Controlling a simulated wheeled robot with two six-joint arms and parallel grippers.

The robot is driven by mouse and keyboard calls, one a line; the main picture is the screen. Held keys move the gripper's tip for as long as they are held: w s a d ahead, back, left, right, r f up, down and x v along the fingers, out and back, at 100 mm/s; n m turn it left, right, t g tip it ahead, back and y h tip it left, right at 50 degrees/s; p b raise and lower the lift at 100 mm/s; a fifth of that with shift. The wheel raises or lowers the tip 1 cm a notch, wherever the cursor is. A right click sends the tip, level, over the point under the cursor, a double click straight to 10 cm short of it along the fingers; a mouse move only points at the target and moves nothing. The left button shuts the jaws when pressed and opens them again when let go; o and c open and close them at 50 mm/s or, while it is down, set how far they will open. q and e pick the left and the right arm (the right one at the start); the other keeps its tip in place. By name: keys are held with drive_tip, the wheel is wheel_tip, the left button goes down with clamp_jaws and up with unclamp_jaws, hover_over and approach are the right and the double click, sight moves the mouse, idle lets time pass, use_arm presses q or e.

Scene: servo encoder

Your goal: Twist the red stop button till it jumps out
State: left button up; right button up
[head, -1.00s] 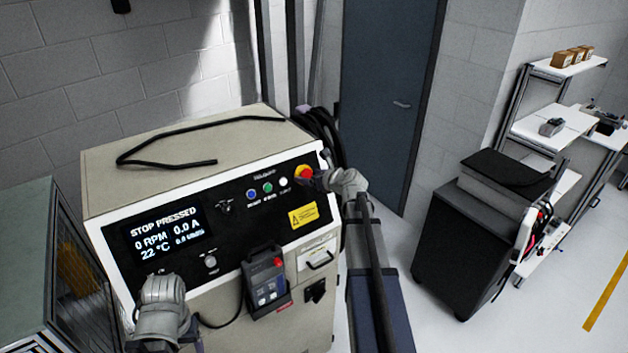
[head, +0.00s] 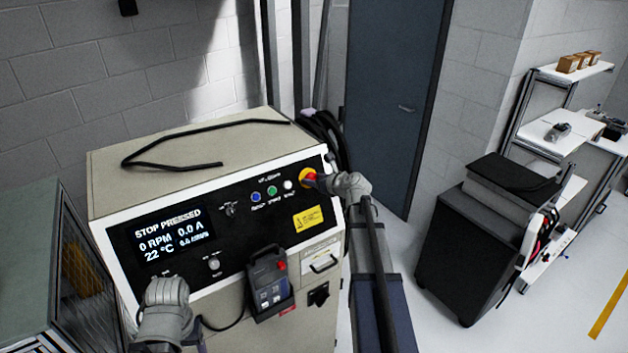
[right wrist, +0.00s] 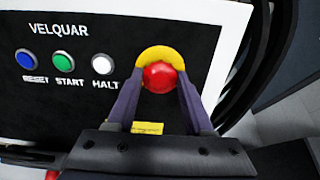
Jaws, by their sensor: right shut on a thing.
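The red stop button (head: 310,175) sits on a yellow ring at the upper right of the machine's black front panel (head: 240,224). In the right wrist view the red button (right wrist: 160,77) lies between the two fingers of my right gripper (right wrist: 159,88), which is shut on it. In the head view my right gripper (head: 322,181) reaches the button from the right and partly covers it. The display (head: 175,236) reads STOP PRESSED, 0 RPM, 0.0 A and 22 °C.
Blue, green and white buttons (head: 272,191) sit left of the red one. A pendant (head: 268,283) hangs on the machine's front below the panel. A black cable (head: 200,140) lies on top.

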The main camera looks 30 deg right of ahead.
drive_tip(key=shift+m, duration=0.3)
drive_tip(key=m, duration=0.3)
drive_tip(key=shift+m, duration=0.4)
drive_tip(key=o, duration=0.5)
drive_tip(key=shift+m, duration=0.3)
drive_tip(key=o, duration=0.5)
drive_tip(key=shift+s+r, duration=0.1)
drive_tip(key=shift+s, duration=0.05)
drive_tip(key=p+v, duration=0.3)
drive_tip(key=v, duration=0.3)
drive_tip(key=shift+s+r, duration=0.2)
drive_tip(key=shift+s, duration=0.15)
